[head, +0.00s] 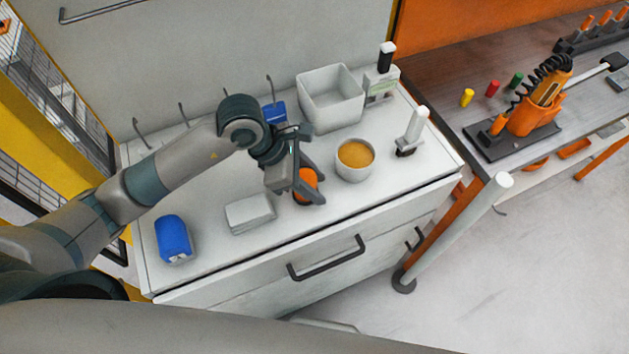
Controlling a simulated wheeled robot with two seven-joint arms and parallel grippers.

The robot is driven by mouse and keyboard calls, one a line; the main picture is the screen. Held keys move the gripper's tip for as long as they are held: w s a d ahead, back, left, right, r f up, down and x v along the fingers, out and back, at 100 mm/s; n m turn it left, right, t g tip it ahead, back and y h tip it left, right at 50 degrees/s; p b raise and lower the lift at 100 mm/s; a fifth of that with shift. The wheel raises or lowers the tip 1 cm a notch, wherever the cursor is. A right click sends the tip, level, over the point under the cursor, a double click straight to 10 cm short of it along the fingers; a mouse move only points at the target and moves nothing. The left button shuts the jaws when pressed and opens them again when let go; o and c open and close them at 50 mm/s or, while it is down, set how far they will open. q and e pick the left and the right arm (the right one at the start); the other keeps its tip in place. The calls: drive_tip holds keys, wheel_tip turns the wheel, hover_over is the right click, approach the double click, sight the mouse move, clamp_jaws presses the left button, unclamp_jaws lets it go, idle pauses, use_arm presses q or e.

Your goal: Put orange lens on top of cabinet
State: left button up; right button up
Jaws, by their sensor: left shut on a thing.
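The orange lens (305,184) is between the fingers of my left gripper (308,190), which is shut on it. The gripper hides part of the lens. Both are over the white top of the cabinet (195,262), near its front edge; I cannot tell whether the lens touches the surface. The cabinet has drawers with dark handles below. My right gripper is not in view.
A white bowl with orange-brown contents (354,173) stands close right of the gripper. A grey-white block (250,213) and a blue object (173,238) lie to the left. A white bin (330,97), a bottle (381,82) and a white-handled tool (412,135) stand behind and right.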

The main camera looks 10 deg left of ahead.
use_arm(q)
drive_tip(key=shift+f, duration=0.15)
drive_tip(key=o, duration=1.1)
drive_tip(key=shift+c, duration=0.2)
drive_tip(key=shift+r, duration=0.25)
drive_tip(key=shift+a+r+p, duration=0.2)
drive_tip(key=shift+r+p, duration=0.1)
drive_tip(key=shift+r, duration=0.05)
drive_tip(key=p+v, duration=0.4)
drive_tip(key=v, duration=0.7)
